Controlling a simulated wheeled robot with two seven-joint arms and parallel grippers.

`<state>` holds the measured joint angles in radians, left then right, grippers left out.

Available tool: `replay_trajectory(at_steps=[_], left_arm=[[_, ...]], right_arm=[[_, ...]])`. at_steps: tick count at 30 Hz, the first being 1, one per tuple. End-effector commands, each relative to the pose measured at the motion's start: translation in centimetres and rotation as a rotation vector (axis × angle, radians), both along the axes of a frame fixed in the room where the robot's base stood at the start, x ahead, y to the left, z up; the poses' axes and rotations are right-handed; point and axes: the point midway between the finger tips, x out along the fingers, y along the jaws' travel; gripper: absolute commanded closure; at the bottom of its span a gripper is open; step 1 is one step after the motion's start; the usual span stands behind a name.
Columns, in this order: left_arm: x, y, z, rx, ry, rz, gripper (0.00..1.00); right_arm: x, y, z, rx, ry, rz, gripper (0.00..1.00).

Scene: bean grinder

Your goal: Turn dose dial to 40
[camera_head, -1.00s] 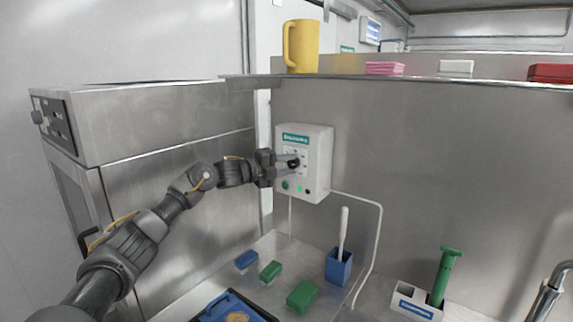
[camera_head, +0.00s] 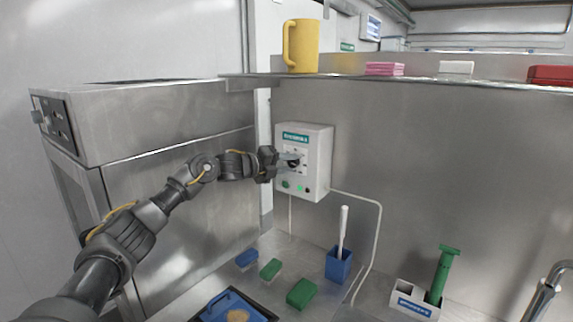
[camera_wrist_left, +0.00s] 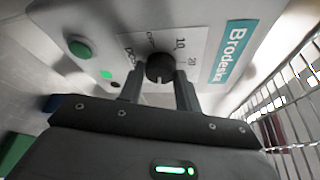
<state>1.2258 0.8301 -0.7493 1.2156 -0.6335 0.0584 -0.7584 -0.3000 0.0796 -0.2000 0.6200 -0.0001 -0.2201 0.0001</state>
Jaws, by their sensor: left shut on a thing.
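The white control box (camera_head: 318,148) is fixed to the steel wall, with a teal label at its top and small buttons along its bottom. Its black dose dial (camera_wrist_left: 160,67) shows in the left wrist view, with the printed marks 10 and 20 beside it. In the head view the dial is mostly hidden by my gripper. My left gripper (camera_head: 290,160) reaches the box from the left, its two fingers on either side of the dial, shut on it. The wrist view is rolled, so the box appears tilted. The dial's exact reading cannot be told. My right gripper is not in view.
A steel shelf (camera_head: 430,80) above holds a yellow jug (camera_head: 303,47) and small packs. Below the box are green and blue blocks (camera_head: 301,293), a blue holder (camera_head: 338,266) with a white-handled tool, and a tray (camera_head: 232,308). A cable runs down the wall.

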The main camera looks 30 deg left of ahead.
Motion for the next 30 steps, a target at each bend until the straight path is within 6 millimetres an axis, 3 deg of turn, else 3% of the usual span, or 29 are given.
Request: replay_trajectory(at_steps=[1, 6, 17, 30], left_arm=[[0.0, -0.1, -0.2, 0.003, 0.003, -0.002, 0.64], [0.0, 0.0, -0.1, 0.001, 0.002, -0.001, 0.45], [-0.6, 0.5, -0.1, 0.0, 0.001, 0.001, 0.45], [-7.5, 4.2, 0.7, 0.003, 0.001, 0.0, 0.45]], right_arm=[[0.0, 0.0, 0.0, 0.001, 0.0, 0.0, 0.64], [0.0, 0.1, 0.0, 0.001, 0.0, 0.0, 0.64], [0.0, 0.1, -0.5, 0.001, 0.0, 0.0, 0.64], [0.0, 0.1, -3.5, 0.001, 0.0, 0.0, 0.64]])
